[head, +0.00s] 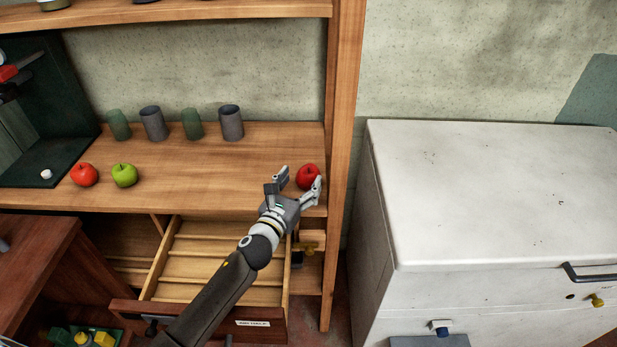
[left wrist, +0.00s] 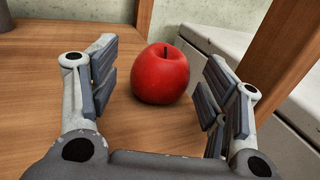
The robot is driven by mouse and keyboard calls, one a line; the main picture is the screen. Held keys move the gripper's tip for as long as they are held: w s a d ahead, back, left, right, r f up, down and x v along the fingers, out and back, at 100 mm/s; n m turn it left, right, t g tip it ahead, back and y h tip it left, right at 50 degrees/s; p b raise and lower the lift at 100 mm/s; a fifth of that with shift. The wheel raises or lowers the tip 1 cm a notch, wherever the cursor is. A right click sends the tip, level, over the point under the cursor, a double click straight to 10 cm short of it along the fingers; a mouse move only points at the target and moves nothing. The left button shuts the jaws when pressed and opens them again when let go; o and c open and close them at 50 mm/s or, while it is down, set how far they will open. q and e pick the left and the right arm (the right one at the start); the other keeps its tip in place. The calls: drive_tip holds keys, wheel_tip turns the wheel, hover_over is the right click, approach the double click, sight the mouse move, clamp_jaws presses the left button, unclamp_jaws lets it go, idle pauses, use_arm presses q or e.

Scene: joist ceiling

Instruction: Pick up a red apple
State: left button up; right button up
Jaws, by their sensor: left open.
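A red apple (head: 308,176) sits at the right end of the wooden shelf, close to the upright post. My left gripper (head: 299,181) is open at this apple, and its fingers partly cover it in the head view. In the left wrist view the apple (left wrist: 161,74) stands upright between and slightly beyond the open fingers of the gripper (left wrist: 160,101), with visible gaps on both sides. A second red apple (head: 84,174) sits at the left of the same shelf, beside a green apple (head: 125,175). My right gripper is not in view.
Several green and grey cups stand in a row at the back of the shelf (head: 215,165). A wooden post (head: 343,130) rises just right of the gripper. An open drawer (head: 215,262) lies below the shelf. A white chest (head: 490,190) stands to the right.

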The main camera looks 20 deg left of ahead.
sight(304, 176)
use_arm(q)
drive_tip(key=w, duration=0.4)
drive_tip(key=shift+w+d, duration=0.4)
drive_tip(key=shift+s+r, duration=0.1)
drive_tip(key=c, duration=0.7)
drive_tip(key=shift+c, duration=0.7)
drive_tip(key=shift+r, duration=0.1)
